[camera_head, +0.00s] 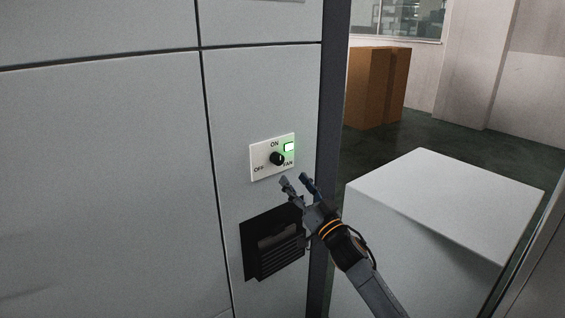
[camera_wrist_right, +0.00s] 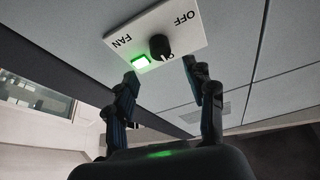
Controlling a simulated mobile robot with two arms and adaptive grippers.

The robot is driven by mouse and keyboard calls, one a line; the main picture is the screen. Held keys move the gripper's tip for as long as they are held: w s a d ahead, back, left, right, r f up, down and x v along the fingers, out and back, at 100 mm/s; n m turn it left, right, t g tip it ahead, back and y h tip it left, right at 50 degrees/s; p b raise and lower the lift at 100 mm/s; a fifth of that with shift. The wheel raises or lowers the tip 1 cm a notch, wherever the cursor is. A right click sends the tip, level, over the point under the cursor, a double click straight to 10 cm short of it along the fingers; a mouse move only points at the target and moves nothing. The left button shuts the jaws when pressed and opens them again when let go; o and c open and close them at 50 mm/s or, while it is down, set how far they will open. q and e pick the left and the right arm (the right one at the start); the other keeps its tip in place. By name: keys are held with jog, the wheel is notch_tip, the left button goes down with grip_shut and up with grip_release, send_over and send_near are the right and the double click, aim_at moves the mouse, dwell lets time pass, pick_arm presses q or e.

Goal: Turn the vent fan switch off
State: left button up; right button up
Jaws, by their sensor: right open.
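The vent fan switch is a white plate (camera_head: 262,165) on the grey wall, marked ON, OFF and FAN. Its black knob (camera_head: 277,158) sits in the middle, and a green light (camera_head: 289,147) beside it is lit. My right gripper (camera_head: 295,180) is open and empty, just below the plate and apart from the knob. In the right wrist view the plate (camera_wrist_right: 186,25), the knob (camera_wrist_right: 160,46) and the lit green light (camera_wrist_right: 140,63) show ahead of the open fingers (camera_wrist_right: 168,80). The knob's pointer is hard to read. My left gripper is out of view.
A dark louvred vent (camera_head: 280,262) is in the wall below the switch. A dark post (camera_head: 328,120) edges the wall on the right. A white box-like block (camera_head: 440,205) stands right of my arm, with brown boxes (camera_head: 372,88) behind on the floor.

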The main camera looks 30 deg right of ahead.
aim_at(280, 162)
jog(key=p+x, duration=0.1)
jog(key=x, duration=0.6)
jog(key=shift+w, duration=0.2)
grip_shut()
